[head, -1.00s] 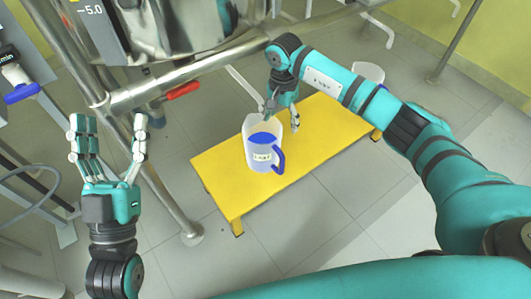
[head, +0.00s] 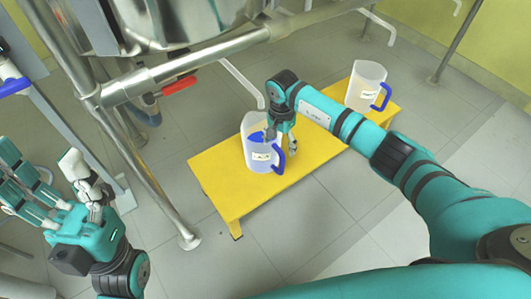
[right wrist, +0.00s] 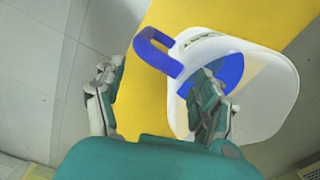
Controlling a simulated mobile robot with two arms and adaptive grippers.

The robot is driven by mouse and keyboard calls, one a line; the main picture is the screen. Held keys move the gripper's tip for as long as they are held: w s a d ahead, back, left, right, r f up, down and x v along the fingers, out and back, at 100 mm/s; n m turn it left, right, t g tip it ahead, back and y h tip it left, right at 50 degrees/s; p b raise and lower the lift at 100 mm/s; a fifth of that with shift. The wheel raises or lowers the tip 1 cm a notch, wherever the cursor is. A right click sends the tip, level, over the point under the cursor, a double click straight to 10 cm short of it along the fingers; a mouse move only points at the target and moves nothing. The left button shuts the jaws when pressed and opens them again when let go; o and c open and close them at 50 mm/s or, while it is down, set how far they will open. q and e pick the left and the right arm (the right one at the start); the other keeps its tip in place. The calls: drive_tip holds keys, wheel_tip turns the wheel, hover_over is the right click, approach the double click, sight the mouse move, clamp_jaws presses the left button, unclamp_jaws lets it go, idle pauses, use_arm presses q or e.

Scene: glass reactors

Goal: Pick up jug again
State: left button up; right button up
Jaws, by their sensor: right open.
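A clear jug (head: 257,158) with a blue handle (head: 280,160), a label and blue inside stands upright on the front left part of a yellow bench (head: 225,190). My right gripper (head: 281,143) is open at the jug's handle side. In the right wrist view, the open right gripper (right wrist: 158,92) has one finger left of the blue handle (right wrist: 160,52) and the other overlapping the mouth of the jug (right wrist: 265,110). Contact cannot be told. My left gripper (head: 42,170) is open and empty at the left, away from the bench.
A second jug (head: 364,88) with a blue handle and label stands at the bench's far right end. A steel frame pipe (head: 150,175) with a red lever (head: 180,85) rises left of the bench, below a steel vessel. Grey floor lies clear in front.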

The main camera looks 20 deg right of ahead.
drive_tip(key=shift+c, duration=0.4)
clamp_jaws()
drive_tip(key=shift+w+r, duration=0.1)
drive_tip(key=shift+w, duration=0.05)
idle(0.4)
